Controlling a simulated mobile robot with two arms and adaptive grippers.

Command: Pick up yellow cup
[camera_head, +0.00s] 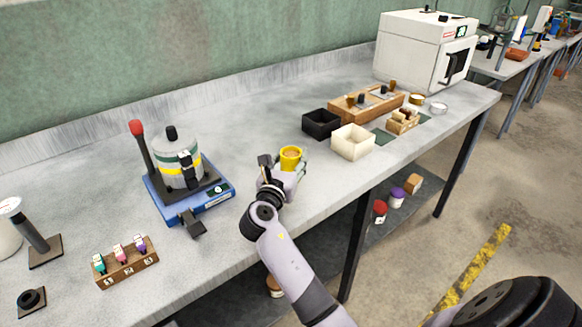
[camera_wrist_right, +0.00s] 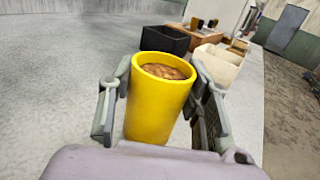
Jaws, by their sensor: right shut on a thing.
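The yellow cup (camera_head: 290,160) is upright near the front edge of the grey bench, in the middle of the head view. It fills the middle of the right wrist view (camera_wrist_right: 158,108) and holds brown grain-like contents. My right gripper (camera_head: 291,166) is shut on the cup, one finger on each side of it. The cup's base is hidden in the wrist view, so I cannot tell whether it touches the bench. My left gripper is not in view.
A black box (camera_head: 321,124) and a cream box (camera_head: 352,142) stand beyond the cup to the right. A blue device with a grey pot (camera_head: 180,163) stands left of it. A small vial rack (camera_head: 127,265) is at the lower left. The bench's front edge is close.

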